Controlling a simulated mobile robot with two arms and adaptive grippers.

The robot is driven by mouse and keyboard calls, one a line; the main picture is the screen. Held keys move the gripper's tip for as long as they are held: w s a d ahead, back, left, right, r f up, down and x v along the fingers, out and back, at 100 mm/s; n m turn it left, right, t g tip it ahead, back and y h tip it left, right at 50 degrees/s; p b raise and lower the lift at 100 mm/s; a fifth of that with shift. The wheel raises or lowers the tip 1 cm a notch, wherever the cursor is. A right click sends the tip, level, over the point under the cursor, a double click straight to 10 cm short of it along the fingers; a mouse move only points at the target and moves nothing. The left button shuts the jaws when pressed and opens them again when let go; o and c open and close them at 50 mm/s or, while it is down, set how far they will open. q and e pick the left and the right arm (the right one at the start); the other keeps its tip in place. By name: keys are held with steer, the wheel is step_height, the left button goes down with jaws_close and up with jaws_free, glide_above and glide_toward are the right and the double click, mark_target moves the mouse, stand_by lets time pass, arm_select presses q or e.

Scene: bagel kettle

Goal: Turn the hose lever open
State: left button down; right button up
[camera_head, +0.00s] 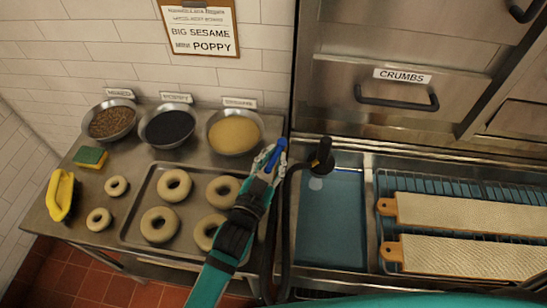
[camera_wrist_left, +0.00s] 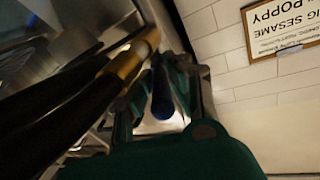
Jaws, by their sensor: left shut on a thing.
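A blue lever (camera_head: 281,146) sits beside the black hose (camera_head: 287,195), at the edge between the steel counter and the sink. My left gripper (camera_head: 270,158) reaches up to it from below and is shut on it. In the left wrist view, the blue lever (camera_wrist_left: 162,100) lies between the fingers, next to a dark pipe with a brass-coloured collar (camera_wrist_left: 126,66). The fingers partly hide the lever, and the valve under it is hard to make out. The hose's black nozzle (camera_head: 322,157) hangs over the sink. My right gripper is out of view.
A tray (camera_head: 133,215) with several bagels lies left of my arm. Bowls of toppings, including a yellow one (camera_head: 235,132), stand behind it. The blue-bottomed sink (camera_head: 330,225) and bagel boards (camera_head: 470,215) are on the right. A drawer marked CRUMBS (camera_head: 398,85) is above.

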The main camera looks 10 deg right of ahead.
arm_select(q)
steer(key=c, duration=1.3)
jaws_free()
steer(key=shift+d, duration=0.1)
steer(key=shift+o, duration=0.2)
steer(key=v, duration=1.2)
